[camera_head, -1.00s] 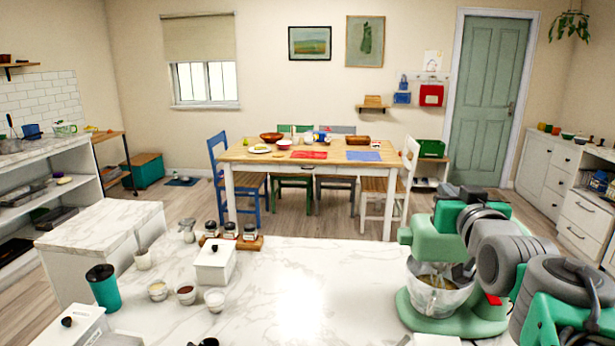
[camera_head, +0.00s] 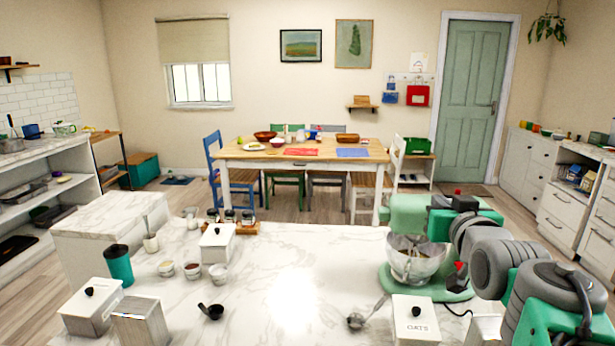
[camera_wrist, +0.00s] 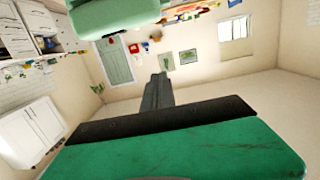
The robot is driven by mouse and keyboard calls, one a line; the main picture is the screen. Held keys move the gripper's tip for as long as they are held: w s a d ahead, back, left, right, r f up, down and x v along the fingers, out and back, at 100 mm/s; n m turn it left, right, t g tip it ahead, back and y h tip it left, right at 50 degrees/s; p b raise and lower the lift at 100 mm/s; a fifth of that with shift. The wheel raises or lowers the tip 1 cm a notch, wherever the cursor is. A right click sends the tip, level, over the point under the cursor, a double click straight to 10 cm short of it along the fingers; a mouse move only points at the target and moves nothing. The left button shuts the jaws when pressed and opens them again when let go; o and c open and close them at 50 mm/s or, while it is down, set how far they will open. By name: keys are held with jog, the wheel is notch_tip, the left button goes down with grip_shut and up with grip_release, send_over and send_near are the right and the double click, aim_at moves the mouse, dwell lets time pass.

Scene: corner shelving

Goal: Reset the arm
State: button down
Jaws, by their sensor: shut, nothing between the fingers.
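My arm (camera_head: 480,240), grey and green, reaches in from the right edge of the head view, beside the green stand mixer (camera_head: 405,215). I cannot make out my fingertips in the head view. In the wrist view my gripper (camera_wrist: 158,92) shows as dark grey fingers shut together, with nothing between them, pointing towards the far wall and door. A rounded green shape, apparently the mixer head (camera_wrist: 110,14), is close by at the top of that view.
A teal cup (camera_head: 118,265) and white boxes stand at left. The counter's middle is clear.

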jog(key=s+a+f+g+y+p, duration=0.1)
jog(key=s+a+f+g, duration=0.25)
jog(key=f, duration=0.35)
jog(key=s+a+f+n+g+p, duration=0.1)
jog(key=s+a+f+g, duration=0.25)
jog(key=f, duration=0.35)
jog(key=s+a+f+g+y+p, duration=0.1)
jog(key=s+a+f+g, duration=0.1)
jog(key=s+f, duration=0.35)
jog(key=s+a+f+g, duration=0.2)
jog(key=s+f+g, duration=0.2)
jog(key=s+f, duration=0.3)
jog(key=shift+s+f+h+p, duration=0.3)
jog(key=shift+s+f+p, duration=0.05)
jog(key=shift+p, duration=0.1)
jog(key=shift+d, duration=0.15)
